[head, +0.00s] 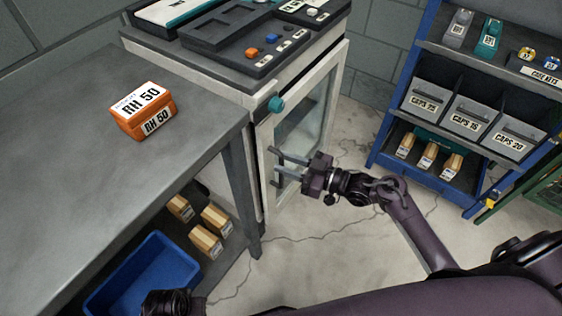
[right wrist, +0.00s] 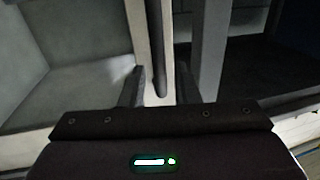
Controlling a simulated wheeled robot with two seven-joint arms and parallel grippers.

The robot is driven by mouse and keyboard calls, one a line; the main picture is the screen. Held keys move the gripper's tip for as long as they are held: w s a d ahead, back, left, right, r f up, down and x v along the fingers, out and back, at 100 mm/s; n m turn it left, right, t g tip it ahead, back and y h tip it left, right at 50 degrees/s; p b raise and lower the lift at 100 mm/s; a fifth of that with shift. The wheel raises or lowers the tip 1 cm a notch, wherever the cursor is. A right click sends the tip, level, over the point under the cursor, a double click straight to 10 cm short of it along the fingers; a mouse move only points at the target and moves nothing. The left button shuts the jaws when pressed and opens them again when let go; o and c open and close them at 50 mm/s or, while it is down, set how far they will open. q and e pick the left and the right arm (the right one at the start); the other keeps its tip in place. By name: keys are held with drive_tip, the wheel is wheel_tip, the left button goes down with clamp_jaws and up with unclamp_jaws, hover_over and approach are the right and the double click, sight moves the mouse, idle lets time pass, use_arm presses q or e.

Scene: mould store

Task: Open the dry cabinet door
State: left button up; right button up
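The dry cabinet (head: 262,112) stands at the centre, with a white-framed glass door (head: 305,115) that looks closed. A dark upright bar handle (right wrist: 157,50) runs along the door's white stile. My right gripper (head: 277,167) is at the door's left edge, level with the handle. In the right wrist view its two fingers (right wrist: 159,88) are apart, one on each side of the handle's lower end, with gaps visible.
A blue rack (head: 405,90) with labelled bins stands at right. The floor before the door is clear apart from my arm.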

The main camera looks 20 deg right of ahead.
drive_tip(key=shift+x, duration=1)
drive_tip(key=shift+c, duration=0.4)
clamp_jaws()
